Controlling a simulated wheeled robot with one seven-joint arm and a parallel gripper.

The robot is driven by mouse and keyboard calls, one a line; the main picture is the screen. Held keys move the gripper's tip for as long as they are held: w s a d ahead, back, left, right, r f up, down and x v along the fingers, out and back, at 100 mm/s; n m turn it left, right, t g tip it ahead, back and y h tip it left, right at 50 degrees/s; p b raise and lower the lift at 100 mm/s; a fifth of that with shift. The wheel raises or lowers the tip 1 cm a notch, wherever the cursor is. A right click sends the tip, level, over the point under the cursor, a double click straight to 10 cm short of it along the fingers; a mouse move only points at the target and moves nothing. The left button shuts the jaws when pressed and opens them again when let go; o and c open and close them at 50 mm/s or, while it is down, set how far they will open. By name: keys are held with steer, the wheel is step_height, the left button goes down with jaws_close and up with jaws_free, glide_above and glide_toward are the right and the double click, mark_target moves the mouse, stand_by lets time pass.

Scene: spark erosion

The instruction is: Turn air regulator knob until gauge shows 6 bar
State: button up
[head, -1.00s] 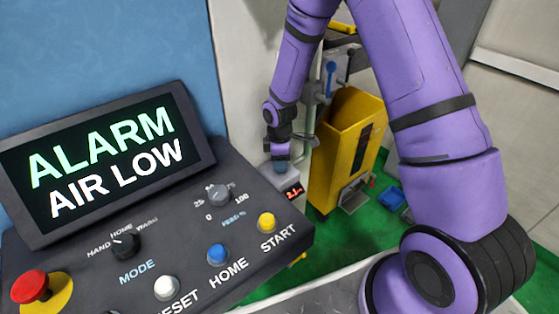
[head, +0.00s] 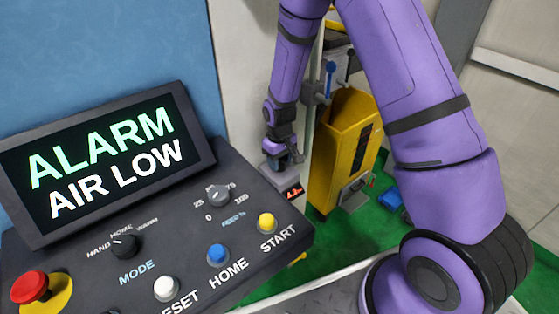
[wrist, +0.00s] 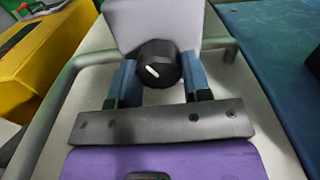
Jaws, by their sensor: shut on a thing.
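The air regulator knob (wrist: 158,66) is black and round with a white mark, in the middle of the wrist view. The mark points to the upper left. My gripper (wrist: 159,72) is shut on the knob, one blue finger on each side. In the head view my gripper (head: 283,157) reaches down over the grey regulator box (head: 270,173) and hides the knob. The gauge (head: 292,192) is a small dark display with red digits; they are too small to read surely but seem to begin with 4.
A control panel (head: 185,235) fills the left front, its screen (head: 105,163) reading ALARM AIR LOW. A yellow bin (head: 335,165) stands right of the regulator. In the wrist view a grey tube rail (wrist: 50,100) runs beside the knob.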

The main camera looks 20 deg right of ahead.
mark_target(280, 161)
steer(key=m, duration=0.5)
steer(key=shift+m, duration=0.4)
stand_by(0.3)
steer(key=o, duration=0.9)
steer(key=shift+o, duration=0.2)
step_height(280, 161, up, 11)
steer(key=shift+f, duration=0.1)
